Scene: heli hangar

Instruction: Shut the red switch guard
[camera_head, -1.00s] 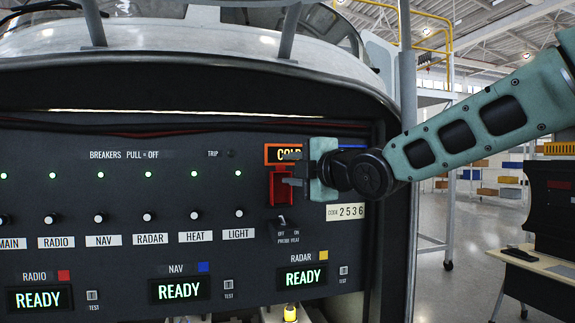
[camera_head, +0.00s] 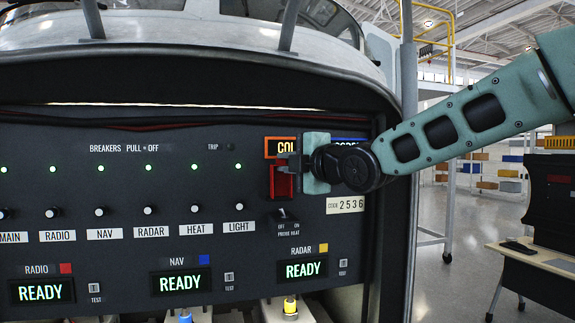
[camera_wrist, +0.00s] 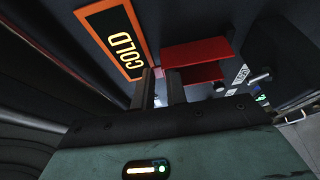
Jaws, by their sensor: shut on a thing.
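The red switch guard (camera_head: 283,184) is on the dark panel, below the orange-framed COLD sign (camera_head: 280,146). In the wrist view the guard (camera_wrist: 196,52) shows as two red faces at an angle, with a dark gap between them. My gripper (camera_head: 284,160) reaches in from the right, its fingers over the guard's upper part. In the wrist view my fingers (camera_wrist: 160,88) are close together at the guard's near edge, shut on it. The fingers hide part of the guard, and the switch under it cannot be made out.
The PROBE HEAT toggle (camera_head: 283,215) sits just below the guard, and the CODE 2536 label (camera_head: 346,205) to its right. A blue-framed sign (camera_head: 348,143) is partly behind my gripper. A row of breaker knobs (camera_head: 148,211) lies left. A desk (camera_head: 535,262) stands far right.

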